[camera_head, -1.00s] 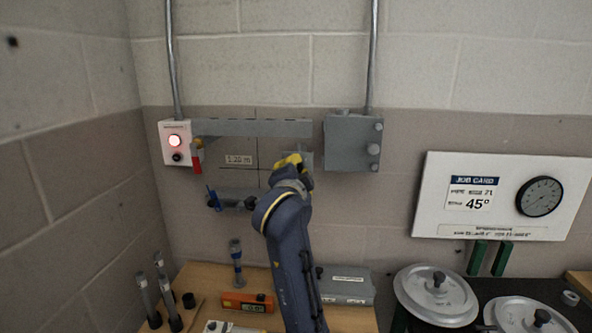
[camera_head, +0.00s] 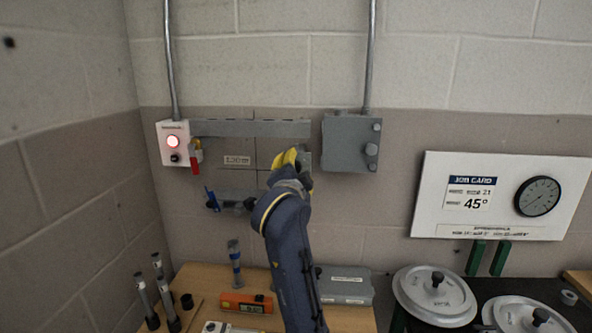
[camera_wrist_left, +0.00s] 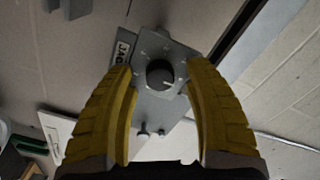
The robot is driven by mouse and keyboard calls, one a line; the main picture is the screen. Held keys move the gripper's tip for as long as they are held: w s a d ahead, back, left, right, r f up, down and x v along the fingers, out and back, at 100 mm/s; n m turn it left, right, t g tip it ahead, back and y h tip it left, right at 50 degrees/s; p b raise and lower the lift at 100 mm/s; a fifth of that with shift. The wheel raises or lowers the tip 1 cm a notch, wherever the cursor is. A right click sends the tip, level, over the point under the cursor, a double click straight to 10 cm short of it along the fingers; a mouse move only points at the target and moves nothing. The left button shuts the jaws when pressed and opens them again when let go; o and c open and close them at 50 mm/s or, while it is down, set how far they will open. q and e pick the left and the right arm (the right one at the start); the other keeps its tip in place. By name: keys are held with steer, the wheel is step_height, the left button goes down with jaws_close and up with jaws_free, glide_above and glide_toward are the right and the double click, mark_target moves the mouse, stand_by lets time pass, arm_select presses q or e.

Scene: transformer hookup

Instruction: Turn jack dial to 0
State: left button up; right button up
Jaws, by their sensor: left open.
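The jack dial (camera_wrist_left: 160,74) is a round black knob with a pale pointer mark on a grey plate (camera_wrist_left: 178,50) with tick marks. It shows in the left wrist view, between the fingers. A partly hidden label beside it begins "JAC". My left gripper (camera_wrist_left: 162,90) is open, with its yellow fingers on both sides of the dial; I cannot tell if they touch it. In the head view my left gripper (camera_head: 291,158) is at the wall below the grey bar and hides the dial. My right gripper is in neither view.
A grey box (camera_head: 348,143) with side knobs is right of the gripper. A white box (camera_head: 174,143) with a lit red lamp is at left. A job card board (camera_head: 500,196) reads 45°. The bench below holds an orange meter (camera_head: 247,303) and a grey case (camera_head: 345,286).

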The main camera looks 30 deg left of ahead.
mark_target(297, 126)
arm_select(q)
step_height(297, 126, up, 8)
steer(key=shift+s+a+f, duration=0.1)
steer(key=shift+r, duration=1.1)
